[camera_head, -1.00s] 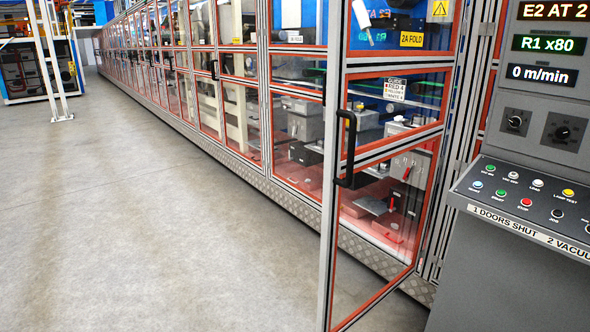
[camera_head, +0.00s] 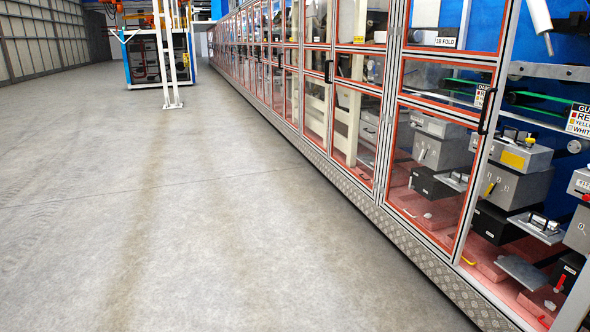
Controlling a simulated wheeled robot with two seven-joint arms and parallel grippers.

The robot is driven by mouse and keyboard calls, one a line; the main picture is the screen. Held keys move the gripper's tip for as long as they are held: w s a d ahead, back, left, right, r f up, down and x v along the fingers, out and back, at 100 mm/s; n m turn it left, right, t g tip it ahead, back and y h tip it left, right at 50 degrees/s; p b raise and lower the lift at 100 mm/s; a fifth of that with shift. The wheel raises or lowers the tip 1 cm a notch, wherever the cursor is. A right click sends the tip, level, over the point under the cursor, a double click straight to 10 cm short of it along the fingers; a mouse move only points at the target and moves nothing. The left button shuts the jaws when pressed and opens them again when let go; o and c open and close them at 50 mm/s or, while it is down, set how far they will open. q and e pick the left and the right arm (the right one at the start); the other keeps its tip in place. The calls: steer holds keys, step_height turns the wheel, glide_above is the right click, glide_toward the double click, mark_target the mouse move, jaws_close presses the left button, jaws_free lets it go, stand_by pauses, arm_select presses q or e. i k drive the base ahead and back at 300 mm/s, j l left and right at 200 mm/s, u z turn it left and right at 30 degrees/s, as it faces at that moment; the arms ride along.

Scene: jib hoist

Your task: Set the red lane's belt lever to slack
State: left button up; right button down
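Neither of my grippers is in view. The machine bay at the right edge is seen without a glass panel in front of it. Inside it are grey boxes, black boxes and small levers. A red-handled lever (camera_head: 560,283) stands low in this bay, near the picture's right edge. A yellow-handled lever (camera_head: 489,190) sits on a grey box (camera_head: 518,186) to its left. A lane sign (camera_head: 579,120) with red, yellow and white entries is cut off at the right edge. I cannot tell which lever is the red lane's belt lever, nor its setting.
A red-trimmed glass door (camera_head: 432,170) with a black handle (camera_head: 487,111) stands left of the bay. More glazed panels run back along the machine. A tread-plate kerb (camera_head: 412,255) edges its foot. The grey floor (camera_head: 200,230) is clear. A white post frame (camera_head: 168,60) stands far back.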

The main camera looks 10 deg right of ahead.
mark_target(559, 286)
steer(key=i+z, duration=0.25)
steer(key=i, duration=0.3)
steer(key=i+j+z, duration=0.25)
steer(key=i, duration=0.3)
steer(key=i+l+z, duration=0.15)
steer(key=i+z, duration=0.85)
steer(key=i+l+z, duration=0.15)
steer(key=i, duration=0.15)
steer(key=i+l+z, duration=0.1)
steer(key=i, duration=0.15)
